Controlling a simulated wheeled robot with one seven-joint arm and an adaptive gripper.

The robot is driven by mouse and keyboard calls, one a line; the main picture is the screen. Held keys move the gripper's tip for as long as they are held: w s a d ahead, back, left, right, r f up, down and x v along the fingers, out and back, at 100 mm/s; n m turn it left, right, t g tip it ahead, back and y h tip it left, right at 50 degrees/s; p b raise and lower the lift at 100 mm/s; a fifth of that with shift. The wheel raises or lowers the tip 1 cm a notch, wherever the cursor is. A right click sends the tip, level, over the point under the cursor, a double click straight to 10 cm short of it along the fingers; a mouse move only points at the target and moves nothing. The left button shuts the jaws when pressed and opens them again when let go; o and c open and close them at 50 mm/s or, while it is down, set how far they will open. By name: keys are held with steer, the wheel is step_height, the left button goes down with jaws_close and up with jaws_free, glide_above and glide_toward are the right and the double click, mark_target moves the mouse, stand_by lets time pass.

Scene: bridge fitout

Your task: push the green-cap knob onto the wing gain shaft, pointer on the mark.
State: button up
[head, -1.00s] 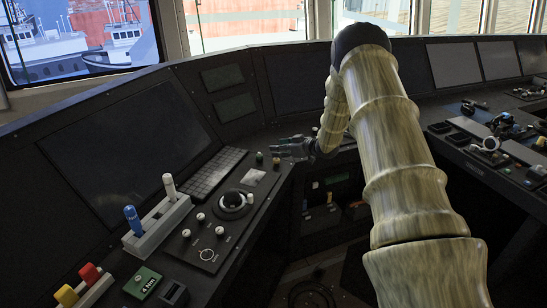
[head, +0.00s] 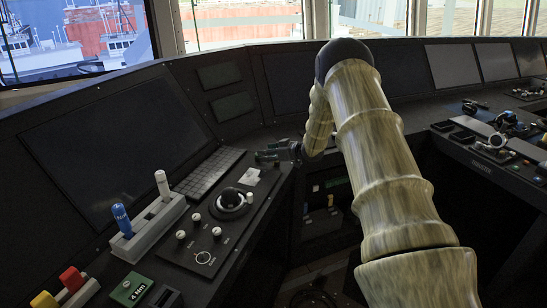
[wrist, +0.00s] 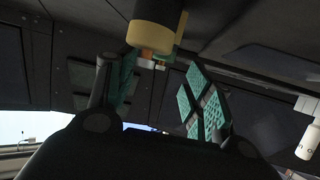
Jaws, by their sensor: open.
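My gripper (head: 258,156) is open at the far end of the left console, pointing left. In the wrist view my green-padded fingers (wrist: 160,88) stand apart with nothing gripped. A dark cylinder with a tan end (wrist: 150,35) hangs in at the top of that view, beyond the fingertips. Small orange and green patches (wrist: 158,62) show just behind it; I cannot tell which is the green-cap knob. The head view does not show that knob clearly around my gripper. A bare ringed dial (head: 203,257), possibly the wing gain shaft's place, is on the near console panel; its mark is too small to read.
A lever block (head: 150,229) with blue and white handles stands left. A green box reading 4 Nm (head: 130,288) lies nearer. Open floor lies right of the console.

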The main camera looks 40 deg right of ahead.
steer(key=b+x, duration=0.2)
steer(key=x, duration=0.2)
steer(key=shift+w+a+f+b, duration=0.1)
steer(key=shift+w+f+b, duration=0.15)
steer(key=shift+w+b, duration=0.1)
steer(key=shift+w+a+f, duration=0.15)
steer(key=shift+w, duration=0.4)
steer(key=shift+c, duration=0.4)
jaws_close()
steer(key=shift+r+p, duration=2.65)
steer(key=shift+r, duration=0.95)
steer(key=shift+f, duration=0.1)
